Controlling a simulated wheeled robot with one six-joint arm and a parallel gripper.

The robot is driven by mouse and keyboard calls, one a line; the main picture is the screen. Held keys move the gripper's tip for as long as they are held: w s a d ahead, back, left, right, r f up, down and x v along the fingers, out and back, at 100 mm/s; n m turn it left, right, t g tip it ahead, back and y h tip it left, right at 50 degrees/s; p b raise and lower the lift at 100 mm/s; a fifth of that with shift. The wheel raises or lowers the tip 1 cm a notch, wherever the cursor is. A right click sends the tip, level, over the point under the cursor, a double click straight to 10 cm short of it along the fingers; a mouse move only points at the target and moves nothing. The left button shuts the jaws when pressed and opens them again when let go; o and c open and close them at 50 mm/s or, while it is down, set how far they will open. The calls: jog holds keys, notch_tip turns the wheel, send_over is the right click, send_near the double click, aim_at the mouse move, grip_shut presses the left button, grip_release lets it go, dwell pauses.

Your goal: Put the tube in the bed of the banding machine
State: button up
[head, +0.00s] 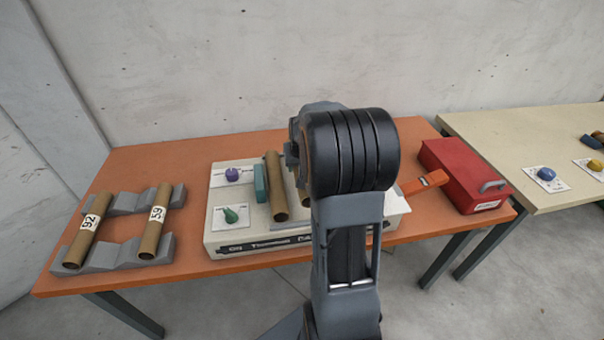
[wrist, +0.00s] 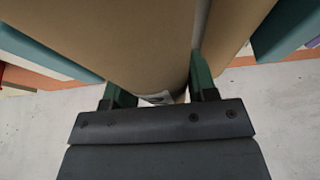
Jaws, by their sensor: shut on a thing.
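The banding machine (head: 228,243) is a pale box on the orange table, partly hidden by my arm. A plain brown tube (head: 276,187) is at its middle, beside a teal block (head: 261,183). Another brown piece (head: 305,200) shows just right of it, mostly covered by my arm. In the wrist view my gripper (wrist: 158,92) has its green fingers shut on a brown tube (wrist: 125,45). A second brown tube (wrist: 236,30) is close to its right. My gripper is hidden in the head view, and the held tube's contact with the bed cannot be seen.
Two tubes labelled 92 (head: 87,230) and 59 (head: 155,222) lie on grey cradles (head: 130,204) at the left. Purple (head: 232,174) and green (head: 230,215) knobs sit on the machine. A red box (head: 465,175) and an orange handle (head: 426,182) are at the right.

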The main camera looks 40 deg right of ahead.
jog(key=shift+w+d+f, duration=0.1)
jog(key=shift+d+f, duration=0.5)
jog(key=shift+f, duration=0.1)
jog(key=f, duration=0.3)
jog(key=shift+d, duration=0.35)
jog(key=shift+f, duration=0.45)
jog(key=shift+f, duration=0.15)
jog(key=o, duration=0.9)
jog(key=shift+o, duration=0.2)
